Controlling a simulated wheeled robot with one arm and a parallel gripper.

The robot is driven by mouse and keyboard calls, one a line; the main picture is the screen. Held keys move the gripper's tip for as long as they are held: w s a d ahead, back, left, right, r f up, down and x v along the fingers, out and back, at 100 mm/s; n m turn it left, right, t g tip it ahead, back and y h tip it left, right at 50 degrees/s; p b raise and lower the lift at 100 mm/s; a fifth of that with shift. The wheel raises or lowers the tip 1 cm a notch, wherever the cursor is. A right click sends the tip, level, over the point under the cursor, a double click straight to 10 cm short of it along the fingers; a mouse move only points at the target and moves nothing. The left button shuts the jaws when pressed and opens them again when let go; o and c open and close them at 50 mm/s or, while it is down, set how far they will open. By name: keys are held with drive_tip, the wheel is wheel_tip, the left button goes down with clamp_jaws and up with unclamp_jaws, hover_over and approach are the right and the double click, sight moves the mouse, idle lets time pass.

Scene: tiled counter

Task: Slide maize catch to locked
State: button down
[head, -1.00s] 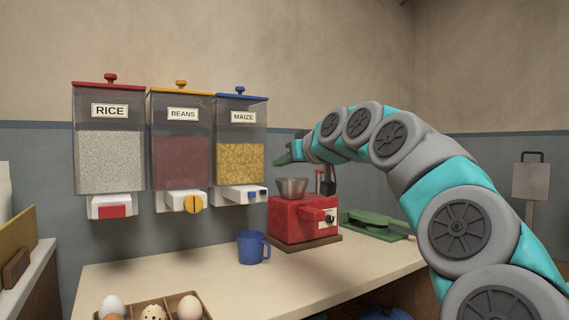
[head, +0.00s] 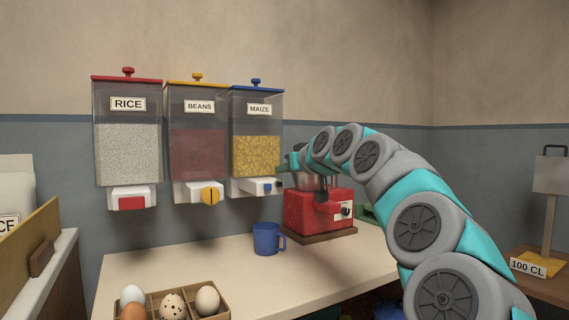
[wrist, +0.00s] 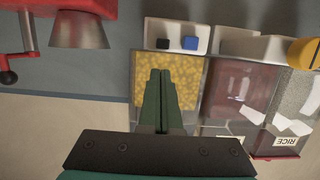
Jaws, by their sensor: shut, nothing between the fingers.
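The maize dispenser (head: 256,155), labelled MAIZE with a blue lid, hangs at the right end of the wall row. At its base is a white catch housing (head: 243,187) with a small blue catch (head: 267,186). In the wrist view, which is upside down, the blue catch (wrist: 190,43) sits beside a dark square (wrist: 163,43) in the white housing. My gripper (head: 287,166) is beside the dispenser's lower right side, above catch height. Its green fingers (wrist: 160,74) are shut and empty, apart from the catch. I cannot tell whether they touch the dispenser.
Rice (head: 127,150) and beans (head: 197,145) dispensers hang to the left. A red grinder (head: 310,213) with a metal hopper (wrist: 80,30) stands below my arm. A blue mug (head: 266,240) and an egg box (head: 222,300) are on the counter (head: 180,263).

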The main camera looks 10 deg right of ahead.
drive_tip(key=shift+f, duration=0.9)
